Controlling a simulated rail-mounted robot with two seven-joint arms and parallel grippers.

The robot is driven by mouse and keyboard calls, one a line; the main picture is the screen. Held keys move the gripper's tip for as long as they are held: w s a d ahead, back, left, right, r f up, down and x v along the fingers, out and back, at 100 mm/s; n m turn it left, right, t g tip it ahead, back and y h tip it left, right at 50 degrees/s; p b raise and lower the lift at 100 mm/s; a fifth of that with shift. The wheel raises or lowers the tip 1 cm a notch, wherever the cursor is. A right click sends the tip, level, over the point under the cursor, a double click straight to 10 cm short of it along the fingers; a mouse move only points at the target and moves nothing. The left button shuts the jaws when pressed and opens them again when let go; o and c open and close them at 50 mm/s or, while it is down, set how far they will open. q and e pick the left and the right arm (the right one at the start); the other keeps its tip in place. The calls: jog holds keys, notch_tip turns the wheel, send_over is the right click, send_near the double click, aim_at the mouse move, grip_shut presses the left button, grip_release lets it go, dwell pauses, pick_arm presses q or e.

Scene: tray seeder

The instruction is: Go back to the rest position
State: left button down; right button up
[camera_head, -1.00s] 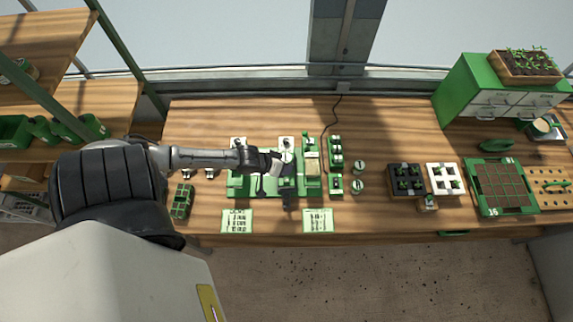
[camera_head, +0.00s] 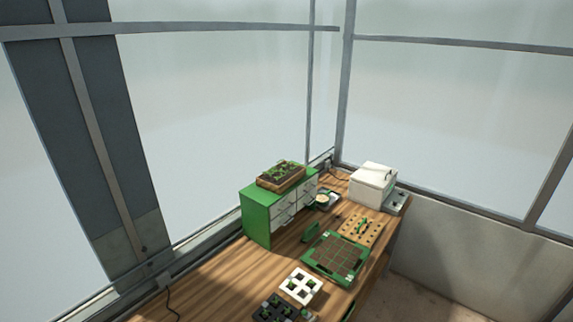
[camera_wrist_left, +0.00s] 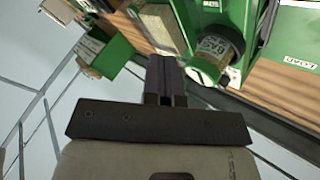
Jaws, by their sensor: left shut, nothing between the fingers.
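My left gripper (camera_wrist_left: 166,80) shows in the left wrist view, its dark fingers together with nothing between them. Beyond the fingertips are green seeder parts (camera_wrist_left: 235,18) and a labelled round jar (camera_wrist_left: 214,52), just right of the fingers. A tan block (camera_wrist_left: 160,28) lies just past the tips. I cannot tell whether the fingers touch anything. Neither gripper shows in the head view, which now faces the right end of the bench. My right gripper is in no frame.
The wooden bench (camera_head: 225,284) carries a green drawer cabinet (camera_head: 256,219) with a seedling box (camera_head: 280,176) on top. A green-rimmed tray (camera_head: 335,257), a pegboard (camera_head: 360,229), a white cell tray (camera_head: 301,287) and a white box (camera_head: 372,185) stand nearby. A LOAD sign (camera_wrist_left: 300,58) is at right in the wrist view.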

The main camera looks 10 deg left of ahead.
pick_arm(q)
jog(key=shift+m, duration=0.3)
jog(key=s+a+f+m+g+y, duration=0.1)
jog(key=s+f+m+g+y, duration=0.1)
jog(key=s+m+g, duration=0.25)
jog(key=s+d+r+m, duration=0.1)
jog(key=s+d+r, duration=0.2)
jog(key=d+r, duration=0.4)
jog(key=s+d+r+m, duration=0.2)
jog(key=s+d+r, duration=0.2)
jog(key=d, duration=0.8)
notch_tip(320, 180, up, 3)
jog(key=shift+s+d+f+g, duration=0.15)
jog(key=shift+s+g, duration=0.1)
jog(key=shift+g, duration=0.2)
